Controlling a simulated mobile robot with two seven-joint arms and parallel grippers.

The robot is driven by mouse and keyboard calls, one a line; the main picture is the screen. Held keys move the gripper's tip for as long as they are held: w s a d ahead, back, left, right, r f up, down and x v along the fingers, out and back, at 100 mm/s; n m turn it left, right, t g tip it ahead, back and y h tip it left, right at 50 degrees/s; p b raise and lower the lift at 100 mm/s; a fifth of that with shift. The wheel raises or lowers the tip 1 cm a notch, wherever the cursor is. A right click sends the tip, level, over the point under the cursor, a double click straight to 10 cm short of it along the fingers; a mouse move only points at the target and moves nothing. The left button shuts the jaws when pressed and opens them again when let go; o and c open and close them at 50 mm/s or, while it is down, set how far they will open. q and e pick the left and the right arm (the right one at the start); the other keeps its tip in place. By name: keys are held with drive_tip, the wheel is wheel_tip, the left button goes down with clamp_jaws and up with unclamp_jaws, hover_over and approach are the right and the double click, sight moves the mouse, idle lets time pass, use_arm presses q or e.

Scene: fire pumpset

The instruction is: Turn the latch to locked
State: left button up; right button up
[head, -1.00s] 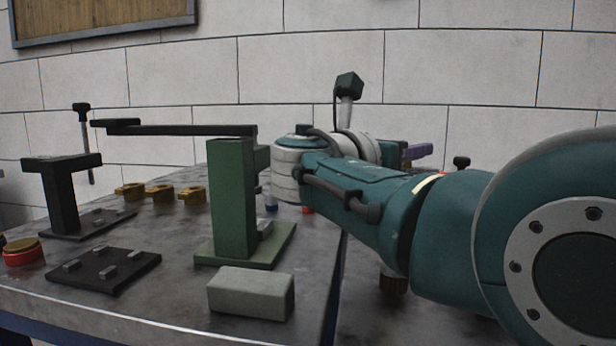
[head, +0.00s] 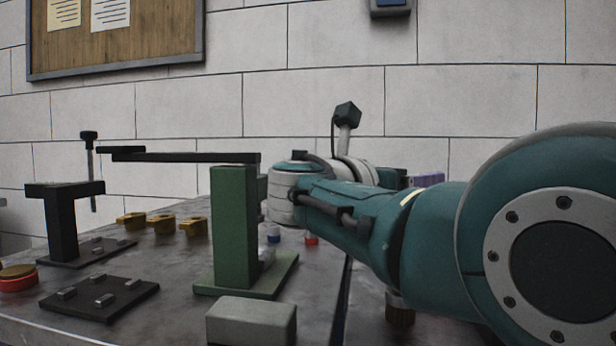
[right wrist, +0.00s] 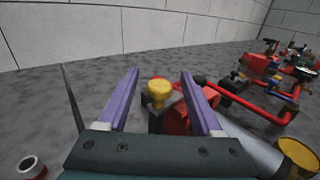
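No part is clearly recognisable as the latch. In the right wrist view a yellow knob (right wrist: 160,93) on a dark mount shows between my right gripper's fingers, with a red body (right wrist: 176,121) beside it. My right gripper (right wrist: 161,73) has two purple fingers spread wide apart, with nothing held. I cannot tell how far the knob is beyond the fingertips. In the head view my right arm reaches over the bench, and only a bit of purple finger (head: 427,180) shows behind it. My left gripper is not in view.
A green post (head: 234,228) with a long black bar stands on the metal bench (head: 180,268), left of my right arm. A grey block (head: 250,321), black stand (head: 62,222) and brass pieces (head: 163,223) stand nearby. Red pipes (right wrist: 240,100) run right of the gripper.

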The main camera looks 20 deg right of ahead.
drive_tip(key=p+v, duration=0.1)
drive_tip(key=v, duration=0.9)
drive_tip(key=shift+c, duration=0.2)
